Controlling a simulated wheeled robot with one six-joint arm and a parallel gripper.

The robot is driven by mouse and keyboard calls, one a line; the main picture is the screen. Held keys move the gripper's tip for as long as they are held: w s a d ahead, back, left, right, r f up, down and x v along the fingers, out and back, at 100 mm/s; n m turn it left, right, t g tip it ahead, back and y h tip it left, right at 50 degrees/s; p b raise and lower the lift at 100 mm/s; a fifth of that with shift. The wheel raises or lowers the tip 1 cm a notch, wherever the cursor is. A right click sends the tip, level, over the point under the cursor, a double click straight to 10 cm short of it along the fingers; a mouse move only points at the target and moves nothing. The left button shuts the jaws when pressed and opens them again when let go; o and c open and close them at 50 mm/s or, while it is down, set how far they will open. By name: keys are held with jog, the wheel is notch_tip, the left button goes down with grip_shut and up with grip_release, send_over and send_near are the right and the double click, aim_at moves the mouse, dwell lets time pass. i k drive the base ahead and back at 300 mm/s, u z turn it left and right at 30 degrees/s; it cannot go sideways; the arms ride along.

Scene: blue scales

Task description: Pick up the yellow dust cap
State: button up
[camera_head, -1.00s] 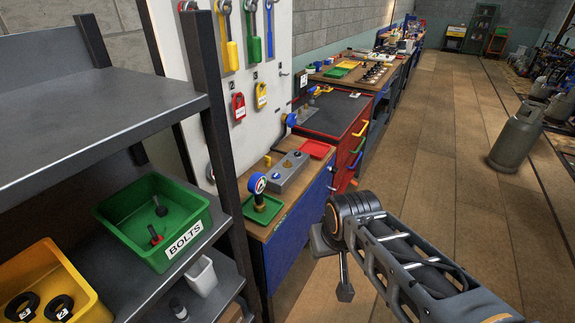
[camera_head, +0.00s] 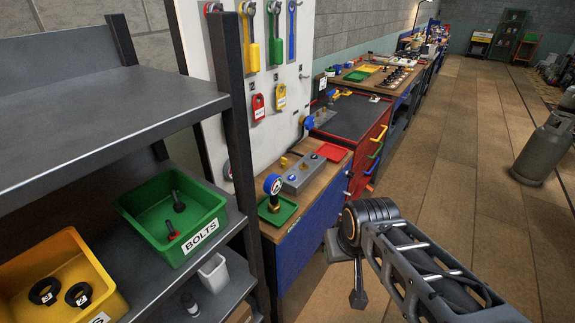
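A small yellow piece (camera_head: 284,162), which may be the yellow dust cap, sits on the wooden bench top beside a grey metal block (camera_head: 303,172). It is too small to make out clearly. My gripper (camera_head: 347,272) is at the end of my arm, in front of the bench's blue side and lower right of the yellow piece, well apart from it. I see nothing held, but its fingers are too unclear to tell open from shut.
A gauge (camera_head: 273,190) stands on a green tray (camera_head: 288,209) at the bench front; a red tray (camera_head: 332,152) lies farther back. A dark shelf (camera_head: 120,90) with a green bolts bin (camera_head: 128,206) and a yellow bin (camera_head: 100,279) fills the left.

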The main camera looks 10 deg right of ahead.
aim_at(284, 161)
jog(key=z, duration=1.4)
jog(key=i, duration=2.05)
jog(key=u, duration=3.3)
jog(key=i, duration=0.5)
jog(key=u, duration=0.05)
